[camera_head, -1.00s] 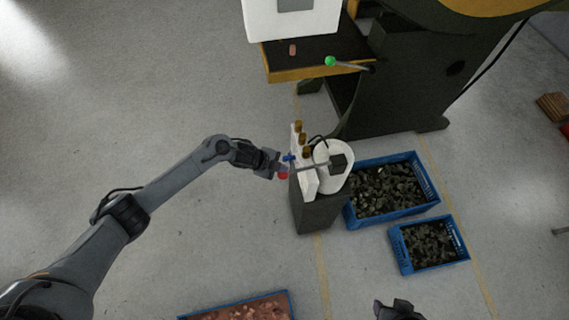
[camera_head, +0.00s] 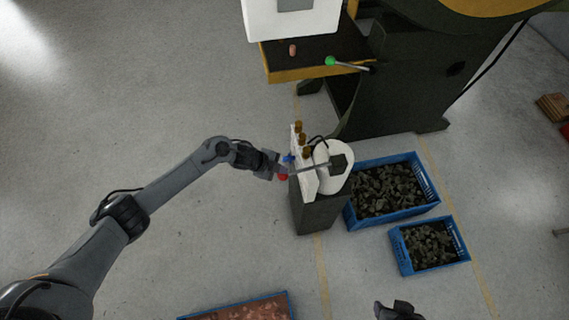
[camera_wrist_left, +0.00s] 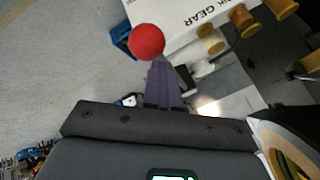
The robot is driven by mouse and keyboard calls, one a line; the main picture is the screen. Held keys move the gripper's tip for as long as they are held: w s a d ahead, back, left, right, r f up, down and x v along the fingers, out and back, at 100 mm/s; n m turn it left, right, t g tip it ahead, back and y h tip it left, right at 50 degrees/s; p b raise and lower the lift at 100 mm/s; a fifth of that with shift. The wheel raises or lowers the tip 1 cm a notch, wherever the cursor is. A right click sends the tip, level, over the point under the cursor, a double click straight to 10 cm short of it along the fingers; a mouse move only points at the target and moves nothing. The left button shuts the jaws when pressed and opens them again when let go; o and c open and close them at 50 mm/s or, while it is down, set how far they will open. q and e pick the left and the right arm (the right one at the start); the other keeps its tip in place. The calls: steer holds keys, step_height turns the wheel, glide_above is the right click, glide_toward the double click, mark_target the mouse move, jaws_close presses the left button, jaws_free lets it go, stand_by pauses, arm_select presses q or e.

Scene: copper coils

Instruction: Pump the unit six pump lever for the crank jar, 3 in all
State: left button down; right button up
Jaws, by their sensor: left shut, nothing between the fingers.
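The lever's red ball knob (camera_head: 283,177) is at the left side of the small dark pedestal unit, on a thin rod running right. In the left wrist view the red knob (camera_wrist_left: 146,41) shows large, just beyond my fingertips. My left gripper (camera_head: 276,168) is shut and empty, close beside the knob. Its fingers (camera_wrist_left: 163,86) are together in the left wrist view. Whether they touch the knob I cannot tell. A white panel (camera_wrist_left: 186,12) with partly readable "GEAR" lettering is beside it, with brass-coloured caps (camera_head: 299,127). A dark part, likely my right gripper (camera_head: 399,310), shows at the bottom edge.
A blue crate of dark pieces (camera_head: 437,203) stands right of the pedestal (camera_head: 318,217), with a smaller blue crate (camera_head: 467,258) in front. A crate of copper-coloured pieces (camera_head: 290,296) is at the bottom. A green-knobbed lever (camera_head: 331,61) is on the machine behind. Floor at left is clear.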

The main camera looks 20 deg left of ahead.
arm_select(q)
steer(key=shift+s+a+f, duration=0.1)
steer(key=shift+a, duration=0.05)
steer(key=shift+d+r+p, duration=0.2)
steer(key=shift+r+p, duration=1.05)
steer(key=shift+r, duration=0.2)
steer(key=shift+d+r+p, duration=0.15)
steer(key=shift+r+p, duration=1.1)
steer(key=shift+r, duration=0.2)
steer(key=shift+w+d+r+p, duration=0.1)
steer(key=shift+w+r+p, duration=0.1)
steer(key=shift+r+p, duration=0.4)
steer(key=r+p, duration=0.2)
steer(key=r, duration=0.1)
steer(key=r+p, duration=0.2)
steer(key=shift+w+d, duration=0.25)
steer(key=shift+d, duration=0.05)
